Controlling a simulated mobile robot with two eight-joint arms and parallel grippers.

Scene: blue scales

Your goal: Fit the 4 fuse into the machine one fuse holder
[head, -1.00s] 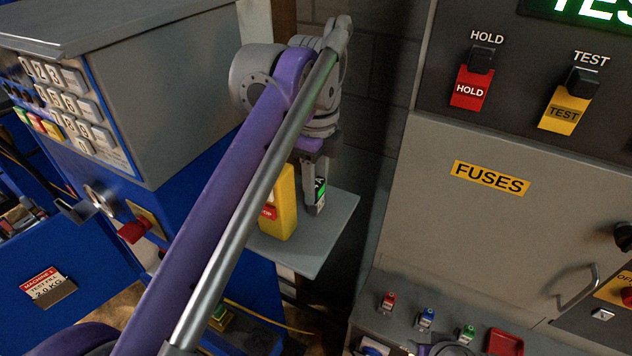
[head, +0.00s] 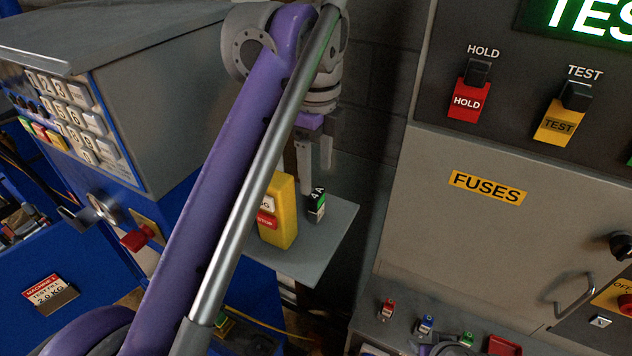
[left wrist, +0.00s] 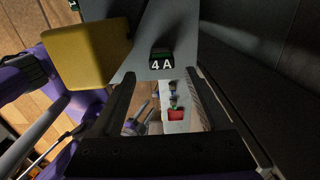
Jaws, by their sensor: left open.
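The 4 A fuse (head: 317,205), a small black block with a white 4A label and a green band, stands on a grey shelf (head: 315,255) beside a yellow box. My left gripper (head: 316,180) hangs just above it, open and empty. In the left wrist view the fuse (left wrist: 161,60) shows ahead of the spread fingers of my left gripper (left wrist: 163,85), not between them. The fuse holder of machine one cannot be made out. A small grey jaw-like part, perhaps my right gripper (left wrist: 140,115), shows beyond; its opening is unclear.
The yellow box (head: 279,212) stands close to the fuse on the shelf. A blue machine (head: 55,240) marked machine 1 is at the left. A grey cabinet (head: 490,250) labelled FUSES is at the right, with small red, blue and green fuses (head: 427,322) on its ledge.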

